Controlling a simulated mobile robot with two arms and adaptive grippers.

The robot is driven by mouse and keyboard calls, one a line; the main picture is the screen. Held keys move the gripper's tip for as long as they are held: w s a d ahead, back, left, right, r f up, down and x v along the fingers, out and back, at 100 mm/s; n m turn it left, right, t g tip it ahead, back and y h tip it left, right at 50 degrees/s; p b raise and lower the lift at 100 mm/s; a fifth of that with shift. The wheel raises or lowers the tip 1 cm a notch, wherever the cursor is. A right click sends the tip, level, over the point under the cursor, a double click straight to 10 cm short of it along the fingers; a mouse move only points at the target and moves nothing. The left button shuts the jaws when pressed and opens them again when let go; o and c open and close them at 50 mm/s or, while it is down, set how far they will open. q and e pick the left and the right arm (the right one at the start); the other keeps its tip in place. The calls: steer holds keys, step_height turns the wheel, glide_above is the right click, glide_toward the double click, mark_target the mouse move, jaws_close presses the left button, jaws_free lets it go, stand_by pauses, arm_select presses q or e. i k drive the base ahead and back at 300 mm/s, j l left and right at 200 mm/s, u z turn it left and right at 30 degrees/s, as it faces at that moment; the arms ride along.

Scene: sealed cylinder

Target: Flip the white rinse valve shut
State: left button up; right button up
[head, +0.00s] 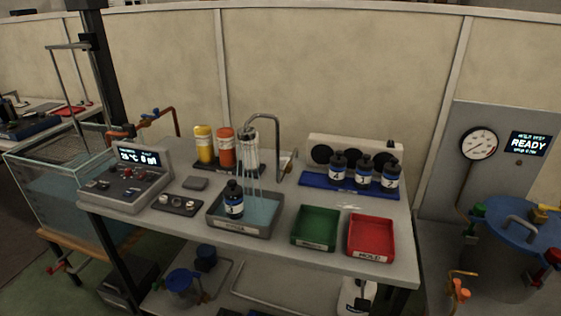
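The rinse station is on the workbench: a bent metal spout (264,117) stands over a grey rinse tray (237,229). Thin pale streams fall from the spout into bluish water in the tray. A dark bottle (234,202) with a white label stands upright in the tray, beside or under the streams. I cannot clearly make out the white rinse valve or its lever; a small fitting (287,168) shows at the foot of the spout pipe. Neither of my grippers is in view.
A green bin (315,243) and a red bin (368,256) stand right of the tray. Several dark bottles stand on a blue mat (322,182) behind. Yellow (204,144) and orange (227,147) bottles stand back left. A control box (132,190) is left. A blue-lidded tank (515,230) is right.

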mark_target(283, 160)
steer(key=i+j+u, duration=0.25)
steer(key=i, duration=0.6)
steer(key=l, duration=0.1)
